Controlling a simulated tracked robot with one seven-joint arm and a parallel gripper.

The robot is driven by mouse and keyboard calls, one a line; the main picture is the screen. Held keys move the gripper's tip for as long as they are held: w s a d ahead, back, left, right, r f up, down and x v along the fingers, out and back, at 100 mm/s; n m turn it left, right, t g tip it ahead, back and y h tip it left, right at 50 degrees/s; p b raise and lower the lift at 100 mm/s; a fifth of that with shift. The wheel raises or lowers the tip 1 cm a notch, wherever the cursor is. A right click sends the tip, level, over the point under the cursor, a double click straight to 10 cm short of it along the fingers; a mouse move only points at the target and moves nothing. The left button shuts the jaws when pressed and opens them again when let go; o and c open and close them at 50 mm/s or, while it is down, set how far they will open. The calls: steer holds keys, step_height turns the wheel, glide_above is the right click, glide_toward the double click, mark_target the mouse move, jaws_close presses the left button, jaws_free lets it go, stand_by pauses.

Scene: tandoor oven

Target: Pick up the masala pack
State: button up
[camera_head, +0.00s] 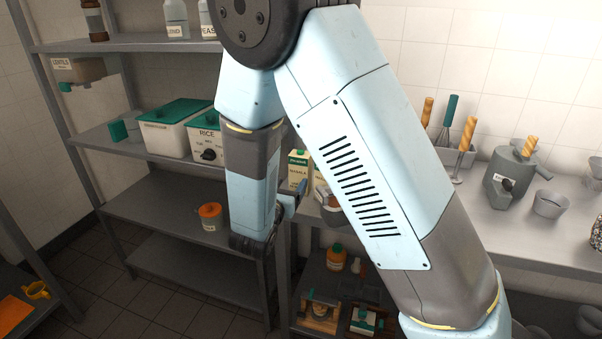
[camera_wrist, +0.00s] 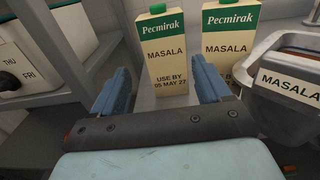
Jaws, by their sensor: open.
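Two cream masala packs with green Pecmirak tops stand upright side by side. In the wrist view the left masala pack (camera_wrist: 168,55) is straight ahead, in line with the gap between my fingers, and the right masala pack (camera_wrist: 228,45) stands just beside it. The head view shows one masala pack (camera_head: 298,170) partly behind my arm. My gripper (camera_wrist: 163,88) is open, with blue fingers on either side of the near pack's lower part in the picture. I cannot tell whether the fingers touch it. In the head view my gripper is mostly hidden by my arm.
A grey container labelled MASALA (camera_wrist: 290,80) stands close at the right of the packs. A shelf upright and white THU/FRI boxes (camera_wrist: 20,65) are at the left. A rice container (camera_head: 207,147) sits on the left shelf. The counter (camera_head: 520,225) holds utensils and a grey pot.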

mark_target(297, 172)
steer(key=x, duration=0.5)
steer(key=shift+w+d, duration=0.2)
steer(key=shift+d, duration=0.05)
steer(key=shift+d+x, duration=0.1)
steer(key=shift+x, duration=1.25)
steer(key=shift+d+x, duration=0.15)
steer(key=shift+x, duration=1.15)
steer(key=shift+f, duration=0.2)
steer(key=c, duration=0.9)
